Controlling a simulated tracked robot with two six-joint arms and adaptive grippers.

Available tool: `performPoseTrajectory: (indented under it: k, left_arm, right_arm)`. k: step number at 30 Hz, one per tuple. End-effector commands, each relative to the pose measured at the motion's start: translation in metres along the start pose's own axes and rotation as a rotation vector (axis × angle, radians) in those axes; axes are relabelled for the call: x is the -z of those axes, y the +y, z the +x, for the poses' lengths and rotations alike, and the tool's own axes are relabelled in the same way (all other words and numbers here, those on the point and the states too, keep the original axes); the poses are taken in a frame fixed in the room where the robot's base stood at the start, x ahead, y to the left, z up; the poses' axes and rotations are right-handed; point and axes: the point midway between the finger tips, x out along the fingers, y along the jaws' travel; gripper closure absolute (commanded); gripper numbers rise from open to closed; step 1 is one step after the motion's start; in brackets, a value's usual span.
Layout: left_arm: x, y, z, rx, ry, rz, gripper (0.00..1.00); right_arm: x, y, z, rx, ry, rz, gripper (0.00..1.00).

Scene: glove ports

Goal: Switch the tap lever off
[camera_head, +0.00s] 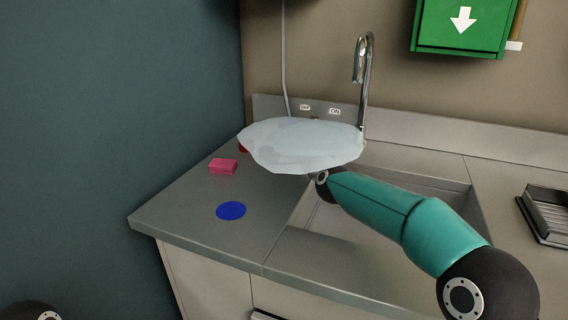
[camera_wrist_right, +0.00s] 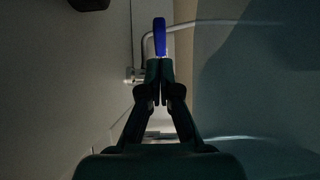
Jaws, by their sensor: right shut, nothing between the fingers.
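The chrome tap (camera_head: 366,85) stands behind the sink in the head view. The OFF label (camera_head: 305,107) and ON label (camera_head: 335,111) sit side by side on the backsplash, left of the tap. A pale, faceted sheet-like shape (camera_head: 300,145) covers the end of my right arm, hiding that gripper and any lever behind it in this view. In the right wrist view, my right gripper (camera_wrist_right: 160,68) is shut and empty. A blue upright piece (camera_wrist_right: 160,38), perhaps the lever, shows straight beyond the fingertips; I cannot tell whether they touch. My left gripper is out of view.
The sink basin (camera_head: 420,187) lies under my right arm. A pink block (camera_head: 223,166) and a flat blue disc (camera_head: 231,211) lie on the counter at left. A black ribbed tray (camera_head: 548,214) is at right. A green box (camera_head: 462,25) hangs on the wall above.

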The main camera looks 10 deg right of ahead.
Motion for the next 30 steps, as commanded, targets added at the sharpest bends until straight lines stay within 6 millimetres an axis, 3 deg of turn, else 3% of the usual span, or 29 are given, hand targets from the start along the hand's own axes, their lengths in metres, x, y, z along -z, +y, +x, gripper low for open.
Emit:
performPoseTrajectory:
  k: [3,12,18,30]
  left_arm:
    - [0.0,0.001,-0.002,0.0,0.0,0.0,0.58]
    - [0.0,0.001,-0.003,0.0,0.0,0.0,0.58]
    - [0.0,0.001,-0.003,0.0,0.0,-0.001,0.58]
    - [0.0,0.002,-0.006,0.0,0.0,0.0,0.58]
  right_arm:
    - [-0.027,0.001,-0.018,-0.005,-0.01,0.001,1.0]
    - [-0.07,0.002,-0.052,-0.006,-0.007,0.002,1.0]
    - [-0.08,0.003,-0.061,-0.006,-0.004,0.002,1.0]
    - [-0.08,-0.001,-0.061,-0.006,-0.002,0.002,1.0]
